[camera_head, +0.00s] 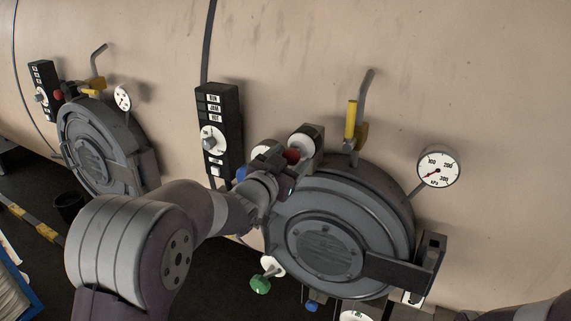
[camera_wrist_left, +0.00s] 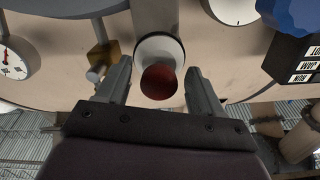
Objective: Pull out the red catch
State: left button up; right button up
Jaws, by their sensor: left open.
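The red catch (camera_head: 291,155) is a round red knob at the upper left rim of the near round door (camera_head: 330,245). In the left wrist view the red knob (camera_wrist_left: 158,82) sits in front of a white round disc (camera_wrist_left: 160,50) on a grey bracket. My left gripper (camera_head: 283,165) is at the knob, its arm coming in from the left. In the left wrist view its two fingers are open, one on each side of the knob, with visible gaps. My right gripper is not in view.
A black control box (camera_head: 219,130) stands just left of the gripper. A yellow-handled valve (camera_head: 351,120) and a pressure gauge (camera_head: 438,169) are to the right. A green knob (camera_head: 260,285) is below. A second round door (camera_head: 100,145) is at the far left.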

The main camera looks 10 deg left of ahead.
pick_arm(q)
jog(key=b+v, duration=0.5)
jog(key=v, duration=0.7)
jog(key=shift+s, duration=0.25)
